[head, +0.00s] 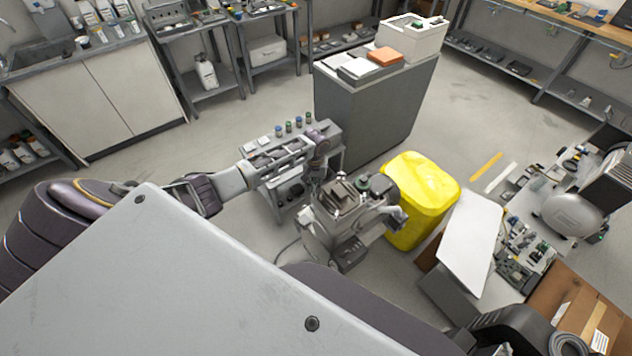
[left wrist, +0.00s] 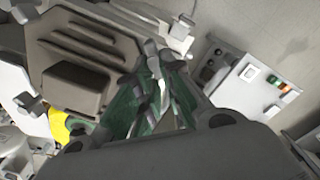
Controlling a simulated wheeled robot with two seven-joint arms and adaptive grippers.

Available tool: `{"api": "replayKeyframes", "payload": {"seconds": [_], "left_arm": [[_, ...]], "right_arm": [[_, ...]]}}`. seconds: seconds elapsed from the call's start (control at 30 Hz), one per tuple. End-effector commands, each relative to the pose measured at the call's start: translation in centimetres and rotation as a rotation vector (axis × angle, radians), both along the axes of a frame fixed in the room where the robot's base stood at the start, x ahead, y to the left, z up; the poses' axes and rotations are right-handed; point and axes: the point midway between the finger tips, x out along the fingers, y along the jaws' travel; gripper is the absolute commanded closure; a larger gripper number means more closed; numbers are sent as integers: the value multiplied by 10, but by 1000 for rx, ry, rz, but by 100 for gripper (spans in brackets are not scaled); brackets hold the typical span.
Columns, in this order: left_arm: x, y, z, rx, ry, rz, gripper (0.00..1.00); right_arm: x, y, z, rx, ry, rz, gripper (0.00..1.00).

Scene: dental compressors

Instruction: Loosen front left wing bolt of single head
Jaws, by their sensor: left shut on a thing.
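The single head (head: 345,192) is a grey compressor head with a dark ribbed top, on a pale machine in the middle of the head view. It fills the upper left of the left wrist view (left wrist: 75,85). My left gripper (head: 322,183) reaches down at its left side. In the left wrist view, the green-padded fingers (left wrist: 155,100) are closed around a small pale metal piece, which looks like the wing bolt (left wrist: 163,95), beside the head's corner. The fingers mostly hide it. Another pale wing-shaped piece (left wrist: 184,22) shows at the head's far edge.
A yellow bin (head: 425,190) stands close to the right of the machine. A small grey cart (head: 290,190) with bottles is behind my left gripper. A grey cabinet (head: 375,110) stands further back. A switch box (left wrist: 255,90) lies right of the fingers.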

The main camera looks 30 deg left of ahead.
Motion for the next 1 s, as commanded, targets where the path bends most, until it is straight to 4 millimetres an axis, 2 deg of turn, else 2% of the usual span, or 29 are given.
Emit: {"api": "replayKeyframes", "payload": {"seconds": [0.2, 0.47, 0.77, 0.8, 0.93, 1.0], "left_arm": [[0, 1, 2, 0, -1, 47, 100], [1, 1, 1, 0, -2, 67, 100], [1, 2, 1, 0, -3, 66, 100], [1, 2, 1, 0, -3, 66, 86], [1, 1, 1, 1, -2, 66, 70], [0, 1, 1, 1, -2, 66, 69]], "right_arm": [[0, 4, 9, 4, 1, 0, 60], [-1, 10, 10, 11, 1, 0, 60], [-1, 9, 10, 9, 2, 1, 60], [-1, 8, 10, 8, 2, 1, 60], [-1, 5, 10, 6, 2, 2, 60], [-1, 4, 10, 4, 2, 1, 60]]}}
